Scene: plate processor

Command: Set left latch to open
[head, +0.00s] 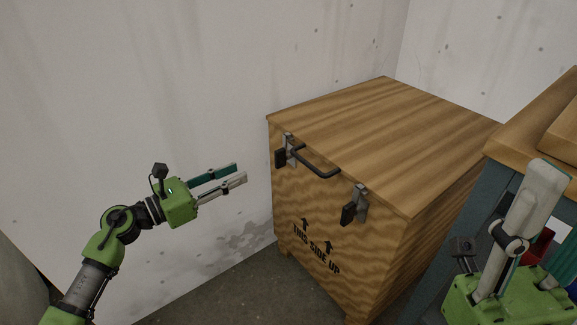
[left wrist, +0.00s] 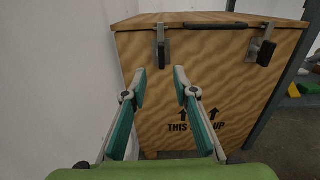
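The wooden crate (head: 330,225) stands by the wall with its lid down. The left latch (head: 281,157) is on its front near the top left corner, a grey metal piece with a black tab; it also shows in the left wrist view (left wrist: 161,48). A similar right latch (head: 349,213) sits nearer the right corner. My left gripper (head: 241,173) is open and empty, left of the crate and apart from the left latch. In the left wrist view its fingertips (left wrist: 160,76) are spread below the latch. My right gripper (head: 560,210) is at the lower right, its fingers apart and partly cut off.
A black bar handle (head: 316,163) lies between the latches at the lid edge. A blue-grey bench with a wooden top (head: 520,115) stands close to the crate's right. The concrete wall (head: 200,70) is behind my left gripper. The floor before the crate is clear.

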